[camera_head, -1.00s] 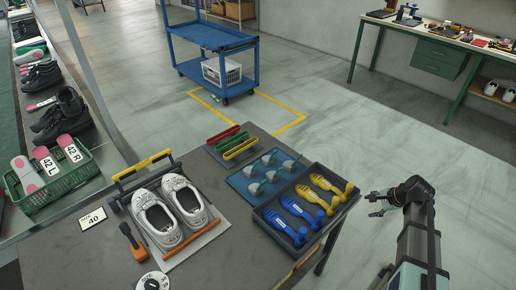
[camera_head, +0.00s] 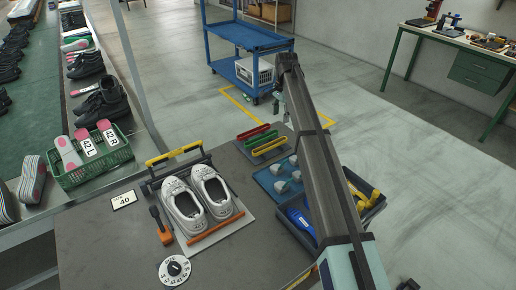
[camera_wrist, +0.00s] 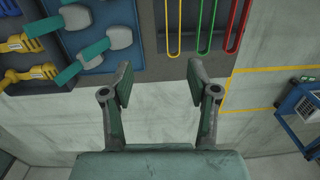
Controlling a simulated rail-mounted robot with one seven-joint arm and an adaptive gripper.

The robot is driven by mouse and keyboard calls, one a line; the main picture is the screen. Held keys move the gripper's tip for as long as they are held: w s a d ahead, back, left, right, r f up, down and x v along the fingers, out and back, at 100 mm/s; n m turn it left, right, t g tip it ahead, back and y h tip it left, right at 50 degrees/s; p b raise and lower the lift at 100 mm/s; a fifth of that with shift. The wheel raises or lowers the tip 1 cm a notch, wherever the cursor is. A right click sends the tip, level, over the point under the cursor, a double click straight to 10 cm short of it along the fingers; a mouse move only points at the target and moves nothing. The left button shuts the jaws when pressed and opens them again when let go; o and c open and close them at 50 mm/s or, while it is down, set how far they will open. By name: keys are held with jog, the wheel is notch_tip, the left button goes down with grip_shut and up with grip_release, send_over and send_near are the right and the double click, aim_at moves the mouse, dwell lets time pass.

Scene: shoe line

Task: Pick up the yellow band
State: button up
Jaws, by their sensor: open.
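The yellow band (camera_head: 269,149) is a long narrow loop on a small dark rack on the table, the nearest of three bands in the head view. In the wrist view the yellow band (camera_wrist: 174,28) is the leftmost band, running out of the top edge. My gripper (camera_wrist: 161,82) is open and empty, with its fingertips short of the band's near end and over the floor beyond the table edge. In the head view my gripper (camera_head: 280,103) hangs from the arm beyond the rack, its fingertips not clear. The height gap cannot be told.
The green band (camera_wrist: 207,27) and red band (camera_wrist: 238,25) lie parallel beside the yellow one. A blue tray (camera_head: 262,174) of grey-and-teal pieces and a dark crate (camera_head: 371,211) with yellow and blue pieces are close by. White shoes (camera_head: 211,188) and a blue cart (camera_head: 243,37) stand apart.

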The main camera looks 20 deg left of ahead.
jog(key=shift+s+a+f+p, duration=0.1)
jog(key=shift+a+f+p, duration=0.65)
jog(key=shift+f, duration=1.95)
jog(key=shift+s+a+f+p, duration=0.15)
jog(key=shift+a+f+p, duration=0.65)
jog(key=shift+f, duration=1.85)
jog(key=shift+s+a+f+p, duration=0.1)
jog(key=shift+a+f+p, duration=0.3)
jog(key=shift+f+p, duration=1.5)
jog(key=shift+f+b, duration=0.75)
jog(key=shift+b, duration=0.15)
jog(key=c, duration=0.9)
